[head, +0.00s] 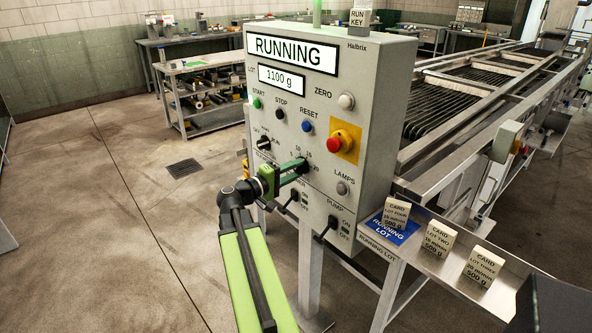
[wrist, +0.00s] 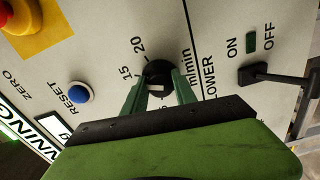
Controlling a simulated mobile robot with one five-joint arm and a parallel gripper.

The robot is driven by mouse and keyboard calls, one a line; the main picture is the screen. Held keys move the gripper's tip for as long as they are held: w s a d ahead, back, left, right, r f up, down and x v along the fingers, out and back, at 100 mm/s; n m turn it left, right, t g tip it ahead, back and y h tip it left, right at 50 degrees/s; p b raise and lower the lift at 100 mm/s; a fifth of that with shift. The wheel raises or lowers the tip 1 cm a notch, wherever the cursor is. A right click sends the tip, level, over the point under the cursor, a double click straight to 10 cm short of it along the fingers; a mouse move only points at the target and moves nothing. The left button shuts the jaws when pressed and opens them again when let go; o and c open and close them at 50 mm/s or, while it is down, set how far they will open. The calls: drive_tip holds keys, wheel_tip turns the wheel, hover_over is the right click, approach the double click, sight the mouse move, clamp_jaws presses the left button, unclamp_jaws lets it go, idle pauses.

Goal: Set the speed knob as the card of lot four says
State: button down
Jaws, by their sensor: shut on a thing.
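The black speed knob (wrist: 160,72) sits on the grey panel, with 15 and 20 marked near it and m/min beside it. My gripper (wrist: 160,92) is shut on the knob, one green finger on each side. In the head view my gripper (head: 293,169) reaches the panel from the left and partly hides the dial. I cannot tell which number the knob points to. The card of lot four (head: 396,214) stands on the blue running lot plate (head: 385,231); its small print is hard to read.
The panel screen (head: 291,52) reads RUNNING, the lower one (head: 281,79) 1100 g. The red stop button (head: 340,142), blue reset button (head: 307,126) and pump lever (head: 326,228) are near. Cards of lot two (head: 438,238) and lot three (head: 482,265) stand on the shelf.

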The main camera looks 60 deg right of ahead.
drive_tip(key=shift+s+f+m, duration=0.1)
drive_tip(key=shift+s+m, duration=0.05)
drive_tip(key=shift+m, duration=0.35)
drive_tip(key=c, duration=1)
unclamp_jaws()
drive_tip(key=v, duration=1.7)
drive_tip(key=shift+w+a, duration=0.2)
